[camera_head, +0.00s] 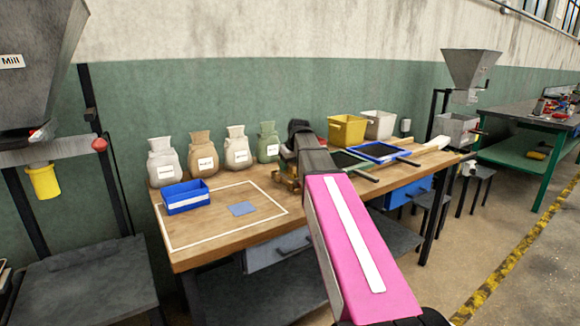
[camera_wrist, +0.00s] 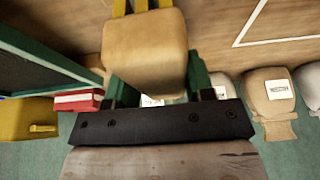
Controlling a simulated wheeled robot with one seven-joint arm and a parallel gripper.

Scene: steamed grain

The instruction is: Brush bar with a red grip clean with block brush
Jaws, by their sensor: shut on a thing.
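My gripper (camera_wrist: 157,90) is shut on a tan block (camera_wrist: 145,50), which I take to be the block brush. Two yellow strips (camera_wrist: 143,6) stick out from the block's far end in the wrist view. In the head view my gripper is above the back of the workbench, just right of the green sack, mostly hidden by my arm. A red piece with a white band (camera_wrist: 78,100) lies beside it in the wrist view; I cannot tell whether it is the grip of the bar. No bar is clearly visible.
The wooden bench (camera_head: 220,247) holds several sacks (camera_head: 201,155), a blue bin (camera_head: 186,197) and a blue square (camera_head: 242,209) inside a white outline. A yellow bin (camera_head: 347,131), a pale bin (camera_head: 379,125) and a blue-framed tray (camera_head: 383,152) stand right of my arm.

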